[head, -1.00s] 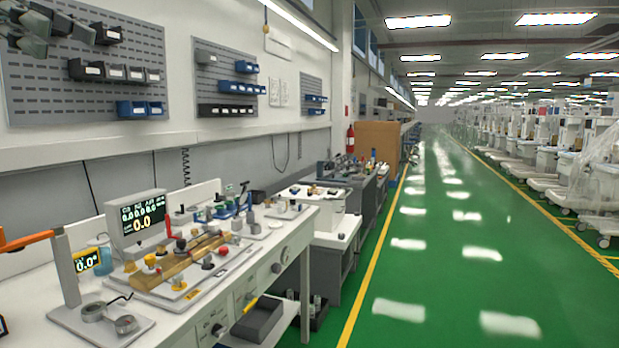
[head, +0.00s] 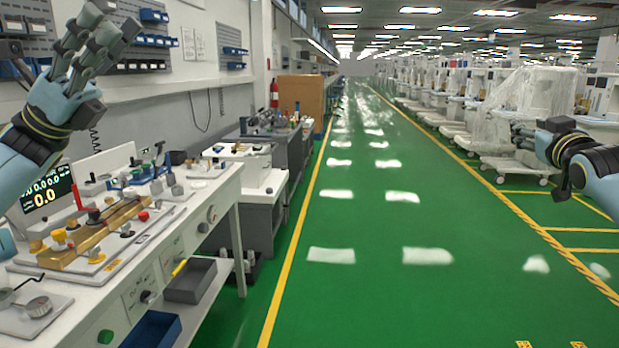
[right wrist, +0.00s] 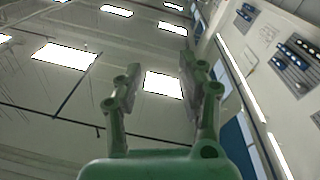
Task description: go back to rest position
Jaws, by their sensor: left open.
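My left gripper (head: 98,38) is raised at the upper left of the head view, its grey fingers spread open and empty. It is in front of the wall panels and above the workbench. My right gripper (head: 530,138) is raised at the right edge of the head view, over the aisle in front of the carts. In the right wrist view my right gripper (right wrist: 160,78) has its two fingers apart with nothing between them, pointing toward the ceiling lights.
A white workbench (head: 150,255) with a brass fixture (head: 95,232) and a display (head: 47,194) stands at left. A grey tray (head: 190,280) and a blue bin (head: 152,330) are at its front. The green aisle (head: 390,220) is clear. Wrapped carts (head: 525,110) line the right.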

